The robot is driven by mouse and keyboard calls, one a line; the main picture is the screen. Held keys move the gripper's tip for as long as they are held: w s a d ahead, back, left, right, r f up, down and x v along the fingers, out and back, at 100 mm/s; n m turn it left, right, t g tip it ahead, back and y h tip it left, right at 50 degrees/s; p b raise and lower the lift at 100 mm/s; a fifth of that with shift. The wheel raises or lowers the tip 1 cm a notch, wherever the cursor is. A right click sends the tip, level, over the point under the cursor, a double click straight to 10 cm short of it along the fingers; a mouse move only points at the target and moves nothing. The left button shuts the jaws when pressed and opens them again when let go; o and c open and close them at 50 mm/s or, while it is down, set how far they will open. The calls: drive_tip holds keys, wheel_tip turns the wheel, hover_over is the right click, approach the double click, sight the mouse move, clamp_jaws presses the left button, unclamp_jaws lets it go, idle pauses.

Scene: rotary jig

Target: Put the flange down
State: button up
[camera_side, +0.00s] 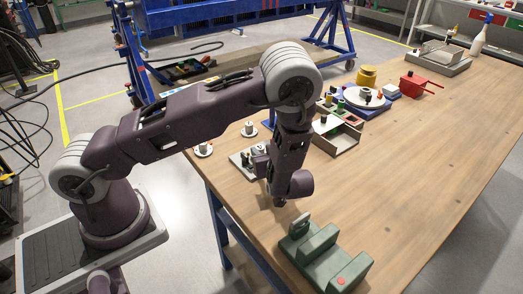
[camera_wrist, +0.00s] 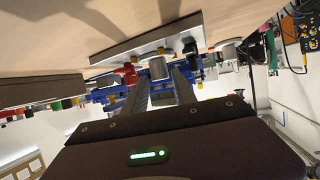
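My gripper (camera_wrist: 164,76) shows in the wrist view with its two dark fingers apart and a clear gap between them. A small silver cylindrical part (camera_wrist: 158,68) appears in line with the gap; I see no finger clearly closed on it. In the side view my wrist hangs over the left part of the table, beside a grey plate (camera_side: 238,158) with small parts on it. My arm hides some of that area. Which flange the task means is unclear.
A green block fixture (camera_side: 325,260) stands at the near edge. A grey open tray (camera_side: 337,138), the rotary jig (camera_side: 364,97), a yellow part (camera_side: 367,76) and a red box (camera_side: 413,84) stand farther back. The table's (camera_side: 430,150) right side is clear.

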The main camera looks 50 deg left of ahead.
drive_tip(key=v, duration=0.5)
drive_tip(key=shift+s+d+r, duration=0.15)
drive_tip(key=shift+d+r, duration=0.05)
drive_tip(key=shift+d, duration=0.15)
